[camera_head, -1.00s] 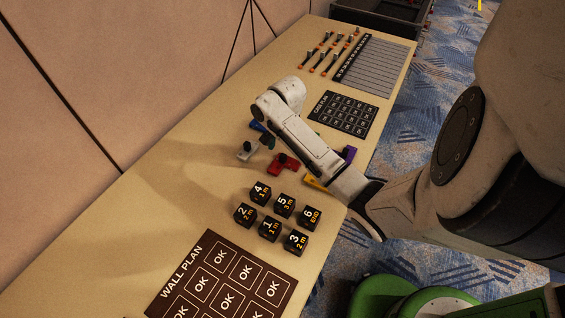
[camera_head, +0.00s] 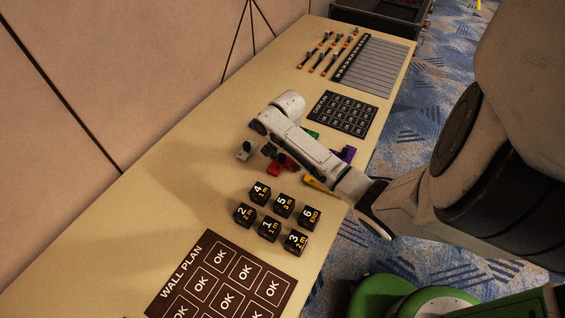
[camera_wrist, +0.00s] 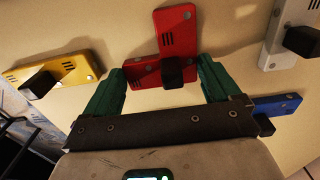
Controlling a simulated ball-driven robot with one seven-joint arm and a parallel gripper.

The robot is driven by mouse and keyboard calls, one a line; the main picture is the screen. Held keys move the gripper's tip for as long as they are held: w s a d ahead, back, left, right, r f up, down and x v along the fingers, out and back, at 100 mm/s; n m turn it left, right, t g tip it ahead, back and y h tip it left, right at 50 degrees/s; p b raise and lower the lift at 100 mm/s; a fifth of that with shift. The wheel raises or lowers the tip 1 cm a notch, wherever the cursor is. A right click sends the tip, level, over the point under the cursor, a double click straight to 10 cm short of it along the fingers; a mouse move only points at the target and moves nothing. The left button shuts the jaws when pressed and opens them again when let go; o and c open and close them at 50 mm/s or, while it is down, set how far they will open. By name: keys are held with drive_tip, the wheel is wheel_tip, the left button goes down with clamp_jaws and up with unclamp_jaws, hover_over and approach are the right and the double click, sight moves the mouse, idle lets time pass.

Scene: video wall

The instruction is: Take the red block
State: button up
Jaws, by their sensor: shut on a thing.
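The red block (camera_wrist: 174,50) is T-shaped, with a black knob, and lies in the upper middle of the wrist view. My gripper (camera_wrist: 162,67) has green fingers, one on each side of the block's near bar, and is shut on it. In the head view the red block (camera_head: 287,167) shows on the beige table, partly covered by my arm. The gripper there is mostly hidden behind the arm. I cannot tell whether the block is lifted off the table.
A yellow block (camera_wrist: 53,76) lies left, a grey block (camera_wrist: 290,35) right and a blue block (camera_wrist: 277,107) lower right in the wrist view. A purple block (camera_head: 346,154) is beside my arm. Several black numbered cubes (camera_head: 269,229) stand nearer, before the wall plan board (camera_head: 222,283).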

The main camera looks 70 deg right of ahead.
drive_tip(key=shift+c, duration=1.4)
